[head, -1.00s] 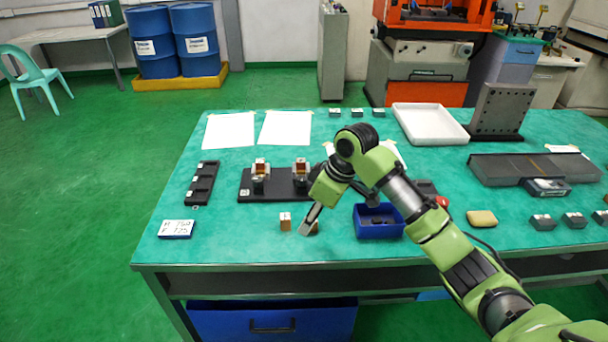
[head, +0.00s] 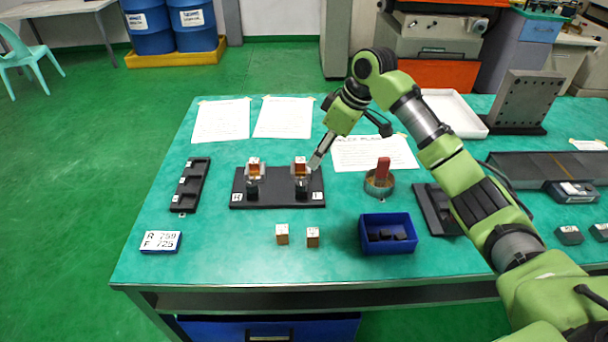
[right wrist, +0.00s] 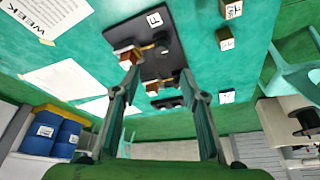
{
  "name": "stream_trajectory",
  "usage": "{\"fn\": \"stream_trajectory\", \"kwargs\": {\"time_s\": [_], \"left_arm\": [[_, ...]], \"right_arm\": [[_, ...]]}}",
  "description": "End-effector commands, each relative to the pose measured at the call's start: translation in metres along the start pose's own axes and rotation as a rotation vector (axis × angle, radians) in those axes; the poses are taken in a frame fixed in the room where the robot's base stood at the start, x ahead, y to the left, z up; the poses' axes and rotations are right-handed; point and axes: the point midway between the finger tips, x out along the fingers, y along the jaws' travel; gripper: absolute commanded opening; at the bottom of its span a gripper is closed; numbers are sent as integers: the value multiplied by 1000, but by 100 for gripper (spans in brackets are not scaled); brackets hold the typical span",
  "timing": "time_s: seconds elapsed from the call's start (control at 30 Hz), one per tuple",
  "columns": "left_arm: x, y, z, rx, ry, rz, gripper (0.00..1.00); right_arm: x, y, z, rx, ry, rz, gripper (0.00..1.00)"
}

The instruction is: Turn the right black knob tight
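A black base plate (head: 277,201) lies on the green table and carries two small holders with copper-coloured blocks. The right black knob (head: 302,188) is at the front of the right holder (head: 300,169). The left black knob (head: 252,188) is on the left holder (head: 254,170). My right gripper (head: 316,161) is just right of the right holder, slightly above it, with no clear contact. In the right wrist view my right gripper (right wrist: 160,76) has its fingers spread, with the plate (right wrist: 160,62) and holders beyond the tips. My left gripper is out of view.
Two small copper-coloured blocks (head: 297,236) stand in front of the plate. A blue bin (head: 387,245), a round container (head: 379,188) and a black stand (head: 435,210) are to the right. A black tray (head: 190,185) lies left. Paper sheets (head: 283,118) lie behind.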

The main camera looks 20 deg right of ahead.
Motion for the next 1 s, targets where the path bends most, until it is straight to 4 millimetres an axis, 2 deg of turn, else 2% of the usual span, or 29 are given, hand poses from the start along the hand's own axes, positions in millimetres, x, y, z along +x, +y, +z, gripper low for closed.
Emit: {"fn": "stream_trajectory", "kwargs": {"time_s": [0.1,0.23,0.37,0.5,0.7,1.0], "left_arm": [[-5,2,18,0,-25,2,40],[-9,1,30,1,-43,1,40],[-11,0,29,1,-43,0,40],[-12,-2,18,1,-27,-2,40],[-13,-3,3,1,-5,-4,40],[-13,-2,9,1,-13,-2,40]], "right_arm": [[23,-2,1,2,-4,-5,40],[52,-2,0,1,-3,-4,40],[79,-2,0,2,-2,-3,40],[102,-2,0,1,-3,-3,40],[120,-1,1,0,-2,-1,40],[124,-1,1,0,-1,0,40]]}}
